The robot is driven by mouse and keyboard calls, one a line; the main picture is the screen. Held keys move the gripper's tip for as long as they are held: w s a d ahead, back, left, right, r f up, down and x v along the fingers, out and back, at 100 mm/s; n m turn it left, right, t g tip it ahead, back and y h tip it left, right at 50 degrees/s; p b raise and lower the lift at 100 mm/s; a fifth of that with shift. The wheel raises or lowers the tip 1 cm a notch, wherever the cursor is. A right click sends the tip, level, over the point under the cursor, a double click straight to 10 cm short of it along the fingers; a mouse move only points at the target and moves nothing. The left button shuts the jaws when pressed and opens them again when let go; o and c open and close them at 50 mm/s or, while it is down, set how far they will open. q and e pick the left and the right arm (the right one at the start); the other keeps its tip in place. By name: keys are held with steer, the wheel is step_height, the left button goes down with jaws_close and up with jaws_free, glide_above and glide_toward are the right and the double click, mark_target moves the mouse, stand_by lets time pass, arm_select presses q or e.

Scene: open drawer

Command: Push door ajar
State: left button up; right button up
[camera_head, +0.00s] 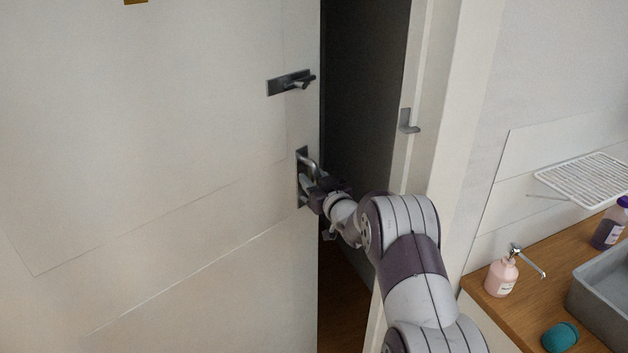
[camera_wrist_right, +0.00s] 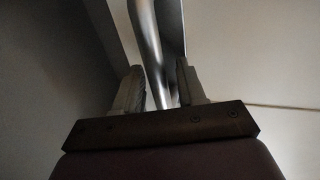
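The large pale door (camera_head: 150,170) fills the left of the head view and stands partly open, with a dark gap along its right edge. A metal door handle (camera_head: 309,160) sits on a dark plate near that edge. My right gripper (camera_head: 312,188) is at the handle. In the right wrist view, the silver handle bar (camera_wrist_right: 149,45) runs between the two fingers of my right gripper (camera_wrist_right: 162,90), which are close about it. Contact on both sides is hard to see. My left gripper is not in view.
A dark latch (camera_head: 290,83) is on the door above the handle. The pale frame (camera_head: 420,70) with a metal catch (camera_head: 408,122) stands right of the gap. At right, a wooden counter (camera_head: 522,308) holds a pink soap bottle (camera_head: 501,277), a teal object (camera_head: 560,337) and a grey basin (camera_head: 600,290).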

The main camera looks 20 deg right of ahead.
steer(key=shift+s, duration=0.1)
steer(key=s+b, duration=0.1)
steer(key=s, duration=1.1)
steer(key=shift+s+d+b, duration=0.2)
steer(key=shift+d+b, duration=0.1)
steer(key=shift+d, duration=0.15)
